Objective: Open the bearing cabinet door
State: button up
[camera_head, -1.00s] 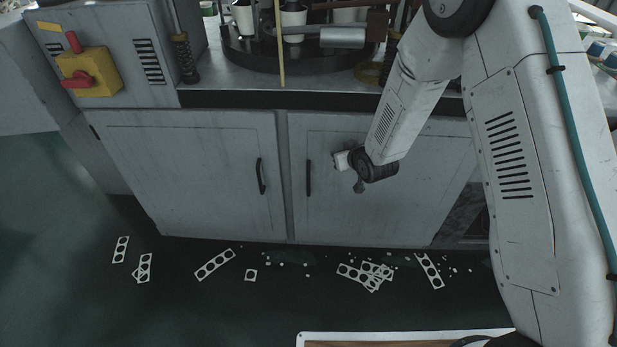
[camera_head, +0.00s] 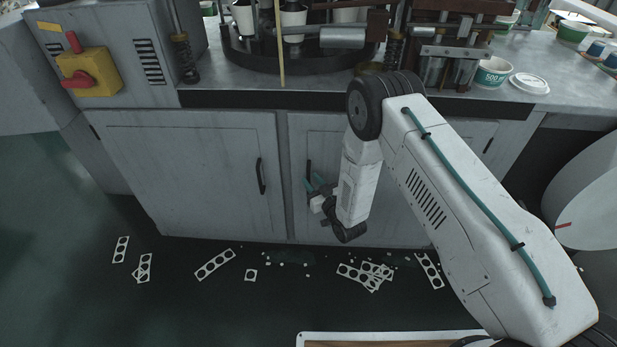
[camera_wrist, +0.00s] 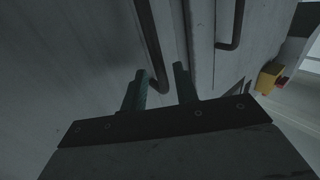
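The grey cabinet has a left door (camera_head: 185,170) and a right door (camera_head: 325,138), both shut. I cannot tell which one is the bearing cabinet door. The left door has a black bar handle (camera_head: 261,176). The right door's black handle (camera_head: 308,168) is partly hidden by my gripper (camera_head: 314,182). In the wrist view, my gripper (camera_wrist: 160,70) has its two teal fingers apart. The right door's handle (camera_wrist: 150,42) reaches down with its lower end between the fingers, with no clear grip on it. The left door's handle (camera_wrist: 232,25) is farther right there.
A yellow box with a red switch (camera_head: 88,72) is on the machine at left. Cups and a round turntable (camera_head: 300,58) are on top. Punched strips (camera_head: 215,264) and scraps lie on the floor before the doors. A white-rimmed board (camera_head: 390,335) is at the bottom.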

jog(key=shift+x, duration=1.35)
grip_shut()
